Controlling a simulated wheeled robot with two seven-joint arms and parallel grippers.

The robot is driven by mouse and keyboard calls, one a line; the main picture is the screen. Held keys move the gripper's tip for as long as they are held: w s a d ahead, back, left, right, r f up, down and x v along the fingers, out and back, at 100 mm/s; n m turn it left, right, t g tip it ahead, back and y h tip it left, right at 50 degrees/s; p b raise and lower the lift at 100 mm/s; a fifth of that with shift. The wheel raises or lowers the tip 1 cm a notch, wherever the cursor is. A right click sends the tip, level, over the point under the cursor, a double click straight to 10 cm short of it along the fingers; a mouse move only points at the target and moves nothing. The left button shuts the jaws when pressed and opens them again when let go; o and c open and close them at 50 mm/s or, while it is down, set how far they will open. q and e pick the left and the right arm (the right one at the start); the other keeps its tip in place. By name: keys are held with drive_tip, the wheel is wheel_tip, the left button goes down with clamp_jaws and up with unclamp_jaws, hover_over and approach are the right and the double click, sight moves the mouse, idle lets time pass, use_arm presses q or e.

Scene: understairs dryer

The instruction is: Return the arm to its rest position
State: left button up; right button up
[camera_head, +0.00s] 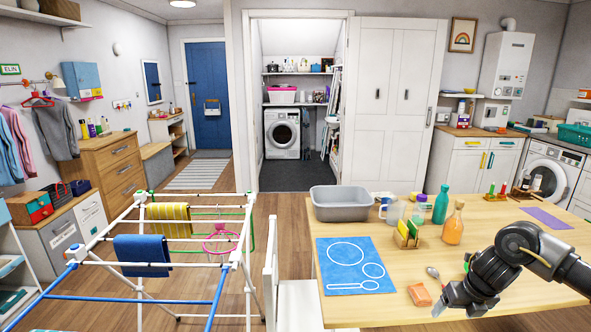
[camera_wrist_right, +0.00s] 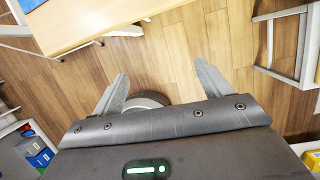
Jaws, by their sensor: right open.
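My right arm comes in from the right side of the head view, bent over the right part of the wooden table (camera_head: 480,245). Its gripper (camera_head: 443,306) points down and left near the table's front, close to an orange-brown block (camera_head: 419,295) and a spoon (camera_head: 435,275); whether it touches them is unclear. In the right wrist view the two fingers of the gripper (camera_wrist_right: 163,85) are spread apart with nothing held between them, above the wood floor. My left arm and gripper are not in view.
A blue mat (camera_head: 345,278), grey basin (camera_head: 341,204), green bottle (camera_head: 441,204) and orange bottle (camera_head: 453,224) stand on the table. A drying rack (camera_head: 150,292) is at left. Floor is clear between the rack and the doorway. The table edge shows in the wrist view (camera_wrist_right: 85,22).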

drive_tip(key=w+a+f+m+t+y, duration=0.1)
drive_tip(key=a+f+m+y, duration=0.1)
drive_tip(key=a+f+m, duration=0.75)
drive_tip(key=w+a+f+m+y, duration=0.1)
drive_tip(key=a+f+m+y, duration=0.15)
drive_tip(key=a+f, duration=0.75)
drive_tip(key=s+d+f+m, duration=0.1)
drive_tip(key=s+f+m, duration=0.25)
drive_tip(key=f, duration=0.45)
drive_tip(key=s+d+f+m, duration=0.15)
drive_tip(key=s+f, duration=0.25)
drive_tip(key=f, duration=0.4)
drive_tip(key=s+f+m+h, duration=0.1)
drive_tip(key=s+f+m, duration=0.4)
drive_tip(key=s+f, duration=0.45)
drive_tip(key=s+f+m+h, duration=0.2)
drive_tip(key=s+f+m, duration=0.35)
drive_tip(key=s, duration=0.65)
drive_tip(key=s+f+m+g+h, duration=0.1)
drive_tip(key=s+f+m, duration=0.1)
drive_tip(key=s, duration=1)
drive_tip(key=s+d+f+m+g+h, duration=0.1)
drive_tip(key=s+f+m+g, duration=0.1)
drive_tip(key=s, duration=0.9)
drive_tip(key=shift+s+f+m, duration=0.35)
drive_tip(key=shift+f+m, duration=0.2)
drive_tip(key=shift+f, duration=0.2)
